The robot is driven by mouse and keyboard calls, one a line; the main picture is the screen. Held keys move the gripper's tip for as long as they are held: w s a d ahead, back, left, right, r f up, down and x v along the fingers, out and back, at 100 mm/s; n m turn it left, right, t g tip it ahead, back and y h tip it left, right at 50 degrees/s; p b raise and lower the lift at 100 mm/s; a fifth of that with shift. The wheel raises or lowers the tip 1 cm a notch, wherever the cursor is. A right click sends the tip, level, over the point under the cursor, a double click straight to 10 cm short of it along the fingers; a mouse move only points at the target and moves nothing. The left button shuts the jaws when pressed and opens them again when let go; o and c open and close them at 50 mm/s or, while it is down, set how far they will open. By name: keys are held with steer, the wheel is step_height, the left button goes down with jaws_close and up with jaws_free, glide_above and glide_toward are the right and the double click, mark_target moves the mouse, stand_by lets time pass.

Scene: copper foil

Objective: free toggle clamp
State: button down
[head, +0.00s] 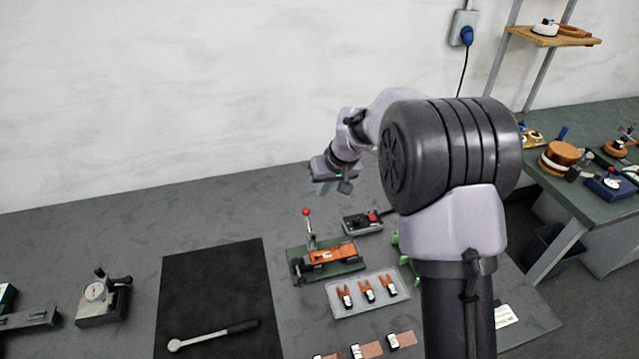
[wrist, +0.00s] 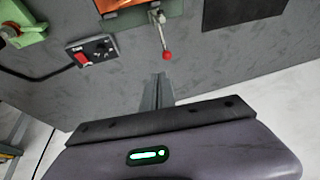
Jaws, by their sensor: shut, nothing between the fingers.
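The toggle clamp has a lever with a red ball knob (head: 306,212) standing roughly upright at the left end of a green base plate (head: 350,267). An orange block (head: 330,257) lies on that plate beside the lever. In the wrist view the red knob (wrist: 167,56) and its metal lever show just beyond my fingertips, with part of the orange block (wrist: 125,4) at the top edge. My gripper (head: 345,187) is shut and empty, above and behind the clamp. Its closed fingers (wrist: 160,78) point toward the knob and appear apart from it.
A control box with a red switch (head: 368,221) stands close behind the plate. A tray (head: 345,311) of orange-tipped parts lies in front. A black mat (head: 215,290) with a ratchet wrench (head: 215,334) is left. A dial gauge (head: 97,293) stands farther left. The bench behind is clear.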

mark_target(308, 211)
steer(key=x, duration=0.3)
steer(key=b+x, duration=0.1)
steer(key=x, duration=0.2)
steer(key=s+a+b+x, duration=0.1)
steer(key=x, duration=0.2)
steer(key=shift+w+a, duration=0.1)
steer(key=shift+f, duration=0.1)
steer(key=shift+a+f+b, duration=0.1)
steer(key=shift+f+b, duration=0.3)
steer(key=shift+b, duration=0.05)
steer(key=shift+w+a+f+b, duration=0.1)
steer(key=shift+w+f+b, duration=0.2)
steer(key=shift+f+b, duration=0.15)
steer(key=shift+r, duration=0.25)
steer(key=shift+s+b, duration=0.2)
steer(key=shift+b, duration=0.1)
